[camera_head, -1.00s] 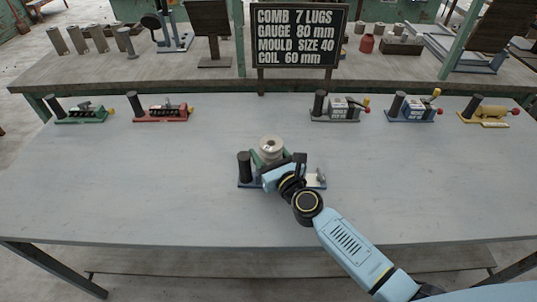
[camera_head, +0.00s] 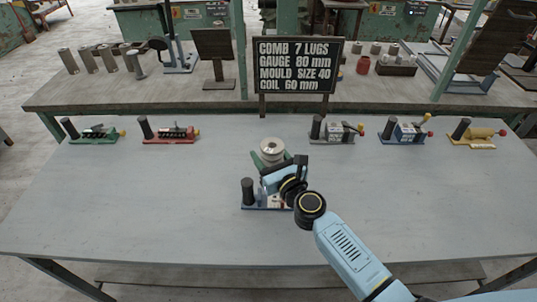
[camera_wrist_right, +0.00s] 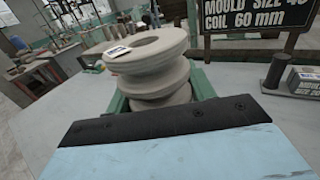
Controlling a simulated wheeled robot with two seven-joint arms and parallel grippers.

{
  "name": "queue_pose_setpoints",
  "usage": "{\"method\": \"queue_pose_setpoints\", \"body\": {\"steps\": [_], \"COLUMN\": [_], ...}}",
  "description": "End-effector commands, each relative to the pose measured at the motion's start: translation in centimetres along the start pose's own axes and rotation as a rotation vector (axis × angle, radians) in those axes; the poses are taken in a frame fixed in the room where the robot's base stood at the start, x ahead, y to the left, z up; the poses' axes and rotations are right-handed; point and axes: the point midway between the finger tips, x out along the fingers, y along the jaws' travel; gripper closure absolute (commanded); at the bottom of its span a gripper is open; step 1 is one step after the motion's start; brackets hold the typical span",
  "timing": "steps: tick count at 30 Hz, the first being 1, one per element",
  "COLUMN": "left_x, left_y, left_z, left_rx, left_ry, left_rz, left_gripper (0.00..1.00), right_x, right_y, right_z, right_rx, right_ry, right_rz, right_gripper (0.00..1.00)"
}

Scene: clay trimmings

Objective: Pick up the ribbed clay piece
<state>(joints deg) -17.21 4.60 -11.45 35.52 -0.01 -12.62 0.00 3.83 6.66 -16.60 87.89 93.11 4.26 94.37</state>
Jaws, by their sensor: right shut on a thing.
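The ribbed clay piece (camera_head: 271,147) is a pale grey, spool-like piece with a hole in its top. In the right wrist view the ribbed clay piece (camera_wrist_right: 150,65) stands roughly upright, with a small white label on its upper rim. My right gripper (camera_head: 271,162) is shut on it, green fingers on either side. The piece appears raised above a blue-based stand (camera_head: 252,207) with a black post; the arm hides part of this stand, and the piece's underside is hidden. My left gripper is not in view.
Along the table's back edge stand a green device (camera_head: 98,134), a red device (camera_head: 170,135), a grey device (camera_head: 336,132), a blue device (camera_head: 405,133) and a yellow device (camera_head: 478,135). A black sign (camera_head: 297,65) stands behind. The grey table (camera_head: 120,205) is clear at left and right.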

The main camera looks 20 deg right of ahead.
Motion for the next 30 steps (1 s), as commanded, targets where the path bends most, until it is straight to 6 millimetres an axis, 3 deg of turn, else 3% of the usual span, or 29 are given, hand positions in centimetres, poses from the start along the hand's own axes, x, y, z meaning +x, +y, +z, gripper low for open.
{"method": "queue_pose_setpoints", "body": {"steps": [1, 6, 16, 25, 30], "left_x": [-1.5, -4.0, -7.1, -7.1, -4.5], "left_y": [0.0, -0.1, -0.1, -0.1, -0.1], "left_z": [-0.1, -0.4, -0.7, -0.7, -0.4], "left_rx": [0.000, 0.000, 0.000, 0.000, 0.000], "left_ry": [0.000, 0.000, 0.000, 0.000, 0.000], "left_rz": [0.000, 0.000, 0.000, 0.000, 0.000], "left_gripper": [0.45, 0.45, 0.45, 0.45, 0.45], "right_x": [0.1, 0.1, 0.1, -0.3, -2.0], "right_y": [0.0, 0.0, 0.0, -0.4, -1.5], "right_z": [1.7, 4.3, 7.4, 8.1, 7.5], "right_rx": [0.001, 0.001, 0.000, -0.004, -0.003], "right_ry": [-0.004, -0.004, -0.004, -0.009, -0.006], "right_rz": [0.000, 0.001, 0.001, -0.011, -0.059], "right_gripper": [0.94, 0.94, 0.94, 0.94, 0.94]}}
